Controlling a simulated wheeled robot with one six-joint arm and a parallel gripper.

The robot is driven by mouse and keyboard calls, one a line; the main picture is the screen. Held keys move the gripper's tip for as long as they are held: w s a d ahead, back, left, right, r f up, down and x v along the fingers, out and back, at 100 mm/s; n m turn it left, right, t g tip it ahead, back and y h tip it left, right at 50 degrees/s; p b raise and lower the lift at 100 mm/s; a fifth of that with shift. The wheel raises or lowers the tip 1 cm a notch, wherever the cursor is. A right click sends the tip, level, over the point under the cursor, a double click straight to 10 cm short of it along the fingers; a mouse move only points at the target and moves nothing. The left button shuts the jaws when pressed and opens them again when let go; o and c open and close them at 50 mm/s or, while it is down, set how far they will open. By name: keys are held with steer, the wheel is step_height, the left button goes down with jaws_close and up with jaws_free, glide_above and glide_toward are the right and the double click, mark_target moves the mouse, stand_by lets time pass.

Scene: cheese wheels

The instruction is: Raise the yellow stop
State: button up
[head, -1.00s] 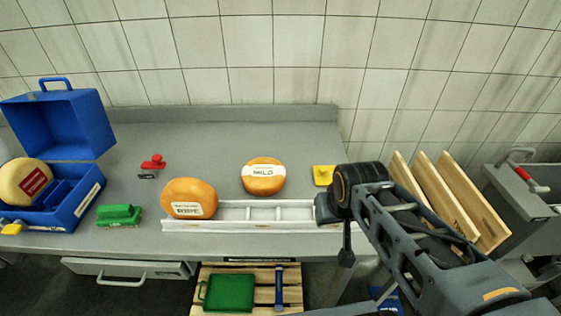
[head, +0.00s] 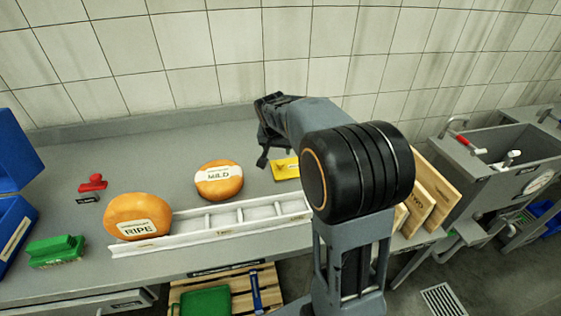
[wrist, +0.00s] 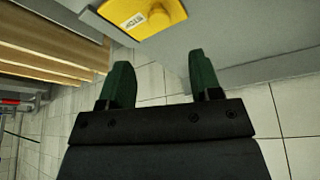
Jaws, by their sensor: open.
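The yellow stop (head: 286,168) is on the grey counter behind the right part of the white rail, partly hidden by my arm in the head view. In the wrist view the yellow stop (wrist: 140,14) is a flat yellow plate with a round knob and a small label, cut off by the top edge. My gripper (wrist: 155,75) is open and empty, its two dark green fingers apart from the stop. In the head view my gripper (head: 263,153) is above the counter, left of the stop.
An orange RIPE cheese (head: 137,216) sits at the left end of the white rail (head: 220,226). A MILD cheese (head: 218,181) stands behind the rail. A red-handled stamp (head: 92,183) and green brush (head: 56,250) lie left. Wooden boards (head: 432,200) stand right. A tiled wall is behind.

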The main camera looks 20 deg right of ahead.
mark_target(280, 162)
steer(key=x, duration=0.9)
steer(key=shift+f, duration=0.3)
jaws_close()
